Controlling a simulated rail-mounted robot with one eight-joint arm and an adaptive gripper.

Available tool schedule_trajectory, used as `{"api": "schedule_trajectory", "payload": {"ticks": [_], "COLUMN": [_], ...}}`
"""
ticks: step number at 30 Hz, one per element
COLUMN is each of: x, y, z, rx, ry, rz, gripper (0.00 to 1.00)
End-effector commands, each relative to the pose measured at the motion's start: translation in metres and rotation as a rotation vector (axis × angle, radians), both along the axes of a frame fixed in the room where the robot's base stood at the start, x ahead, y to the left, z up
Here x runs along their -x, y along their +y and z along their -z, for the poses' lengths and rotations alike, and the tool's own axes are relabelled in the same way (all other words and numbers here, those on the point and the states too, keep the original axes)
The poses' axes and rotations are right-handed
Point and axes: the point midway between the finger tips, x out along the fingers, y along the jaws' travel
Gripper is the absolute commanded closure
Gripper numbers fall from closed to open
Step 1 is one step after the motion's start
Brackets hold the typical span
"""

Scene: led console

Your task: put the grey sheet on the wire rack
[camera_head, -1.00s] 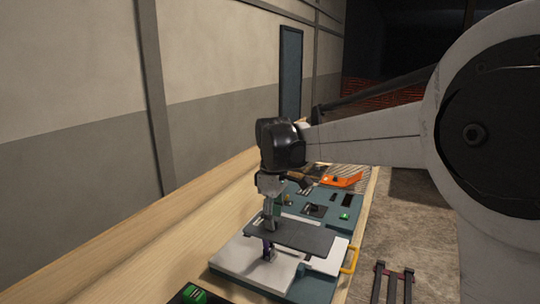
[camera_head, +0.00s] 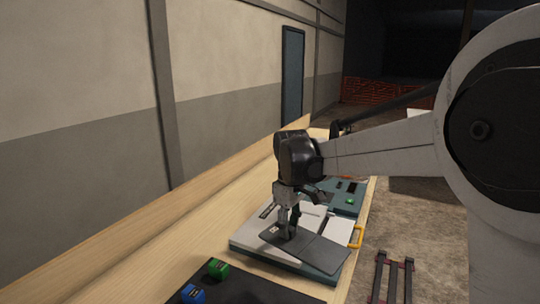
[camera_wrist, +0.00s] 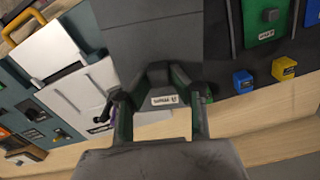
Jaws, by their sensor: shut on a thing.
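The grey sheet (camera_head: 322,249) is a flat, dark grey plate held above the console's pale panel, with its far end to the right in the head view. My gripper (camera_head: 291,230) is shut on its left end. In the wrist view, the sheet (camera_wrist: 152,42) runs up and away from my gripper (camera_wrist: 158,108), with a small white label near the fingers.
The teal console (camera_head: 340,275) has white panels and a yellow handle (camera_head: 357,237). A green block (camera_head: 217,268) and a blue block (camera_head: 193,293) sit on a dark mat at the near end. A yellow block (camera_wrist: 284,68) shows in the wrist view. Bare wood lies left of the console.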

Motion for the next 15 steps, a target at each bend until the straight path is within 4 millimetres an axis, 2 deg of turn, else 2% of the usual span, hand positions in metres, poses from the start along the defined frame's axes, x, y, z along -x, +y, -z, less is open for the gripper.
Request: {"api": "schedule_trajectory", "payload": {"ticks": [7, 12, 15], "x": [0.009, 0.024, 0.033], "y": [-0.054, -0.1, -0.121], "z": [0.049, 0.089, 0.107], "rx": [0.0, 0.001, 0.001], "ry": [0.0, 0.0, 0.0], "rz": [0.29, 0.557, 0.686], "gripper": [1.0, 1.0, 1.0]}}
